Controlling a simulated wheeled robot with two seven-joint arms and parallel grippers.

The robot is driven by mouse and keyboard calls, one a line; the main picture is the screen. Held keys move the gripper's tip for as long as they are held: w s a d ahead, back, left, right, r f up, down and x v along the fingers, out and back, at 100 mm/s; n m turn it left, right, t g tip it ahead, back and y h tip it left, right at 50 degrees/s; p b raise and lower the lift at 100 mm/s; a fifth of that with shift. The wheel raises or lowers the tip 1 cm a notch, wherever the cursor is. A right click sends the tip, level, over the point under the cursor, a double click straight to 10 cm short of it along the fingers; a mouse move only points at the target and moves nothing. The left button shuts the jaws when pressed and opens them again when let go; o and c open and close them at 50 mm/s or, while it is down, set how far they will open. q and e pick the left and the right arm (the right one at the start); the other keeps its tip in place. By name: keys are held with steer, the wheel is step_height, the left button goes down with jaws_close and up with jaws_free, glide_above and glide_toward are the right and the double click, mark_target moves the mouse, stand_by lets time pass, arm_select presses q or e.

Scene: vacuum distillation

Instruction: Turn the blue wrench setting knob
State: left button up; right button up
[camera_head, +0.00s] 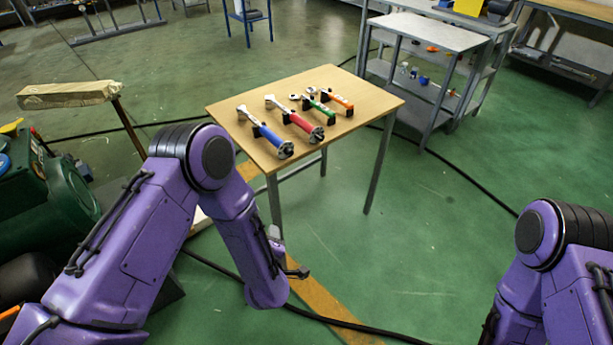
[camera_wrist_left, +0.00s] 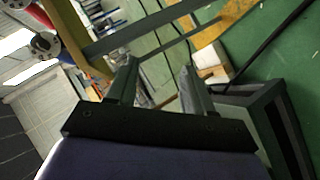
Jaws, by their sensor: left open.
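The blue wrench (camera_head: 264,132) lies on the left side of the small wooden table. Its dark, round setting knob (camera_head: 286,150) is at the handle end, by the table's near edge. My left gripper (camera_head: 292,271) is low in front of the table, below its top and apart from the wrench. In the left wrist view its two fingers (camera_wrist_left: 158,84) are spread with nothing between them. A red handle (camera_wrist_left: 40,14) and dark knob ends show at that view's upper left corner, partly cut off. My right arm is at the lower right; its gripper is out of frame.
The red wrench (camera_head: 301,122) lies right of the blue one, then green (camera_head: 320,106) and orange (camera_head: 338,98) ones. The table's top (camera_head: 362,110) and legs (camera_head: 380,165) are near my left arm. A grey shelf cart (camera_head: 430,35) stands behind.

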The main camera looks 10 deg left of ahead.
arm_select(q)
steer(key=w+d+n+t+y+b, duration=0.25)
steer(key=w+d+n+b, duration=0.2)
steer(key=w+n, duration=0.4)
steer(key=n+g+y+b, duration=0.4)
steer(key=n+y+b, duration=0.4)
steer(key=n, duration=1.3)
glide_toward(291, 154)
steer(key=shift+m, duration=0.35)
steer(key=x, duration=0.8)
steer(key=shift+s, duration=0.1)
steer(key=shift+w+a, duration=0.2)
steer(key=shift+a, duration=0.1)
arm_select(e)
step_height(291, 154, down, 18)
steer(key=shift+r, duration=0.2)
steer(key=shift+w, duration=0.1)
arm_select(q)
steer(key=shift+d, duration=0.1)
jaws_close()
